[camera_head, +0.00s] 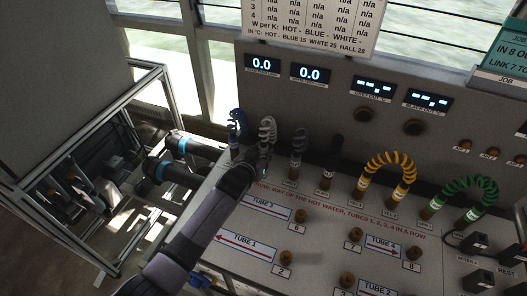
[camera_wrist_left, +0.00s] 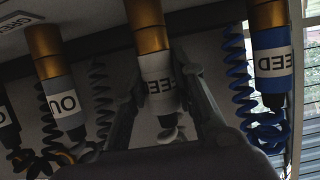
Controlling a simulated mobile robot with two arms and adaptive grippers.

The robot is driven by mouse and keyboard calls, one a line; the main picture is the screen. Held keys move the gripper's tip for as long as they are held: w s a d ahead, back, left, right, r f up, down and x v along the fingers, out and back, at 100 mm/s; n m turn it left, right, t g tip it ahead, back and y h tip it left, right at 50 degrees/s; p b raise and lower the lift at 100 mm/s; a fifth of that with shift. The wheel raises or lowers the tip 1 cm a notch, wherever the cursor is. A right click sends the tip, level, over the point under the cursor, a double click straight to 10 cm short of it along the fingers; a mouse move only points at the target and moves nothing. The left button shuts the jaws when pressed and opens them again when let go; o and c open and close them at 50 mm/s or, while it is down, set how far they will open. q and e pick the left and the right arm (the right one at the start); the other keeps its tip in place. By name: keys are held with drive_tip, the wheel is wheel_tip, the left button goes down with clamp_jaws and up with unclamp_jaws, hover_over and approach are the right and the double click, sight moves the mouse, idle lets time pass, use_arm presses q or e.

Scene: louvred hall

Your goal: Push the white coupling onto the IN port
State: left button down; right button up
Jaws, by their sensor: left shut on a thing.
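The white coupling (camera_wrist_left: 158,76), with a label ending in EED, sits between the fingers of my left gripper (camera_wrist_left: 164,92) in the left wrist view. The gripper is shut on it. A brass piece (camera_wrist_left: 145,25) is in line with its end; I cannot tell whether they are joined. In the head view my left gripper (camera_head: 263,165) is at the back left of the bench, below the pale curled hose (camera_head: 267,129). The arm hides part of the bench there. I can read no label IN. My right gripper is not in view.
The blue coupling (camera_wrist_left: 271,62) stands close on one side and a grey coupling (camera_wrist_left: 66,105) on the other. In the head view, yellow (camera_head: 388,160) and green (camera_head: 470,190) hoses arch farther right. Several brass stubs, such as one (camera_head: 300,215), stand on the bench (camera_head: 320,250).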

sight(263, 146)
use_arm(q)
drive_tip(key=shift+r, duration=0.1)
idle(0.5)
drive_tip(key=shift+w+r+p, duration=0.1)
drive_tip(key=shift+r+p, duration=0.2)
drive_tip(key=shift+p, duration=0.15)
drive_tip(key=shift+r, duration=0.25)
wheel_tip(263, 146, up, 6)
drive_tip(key=p, duration=0.6)
drive_tip(key=shift+f, duration=0.1)
drive_tip(key=shift+f, duration=0.1)
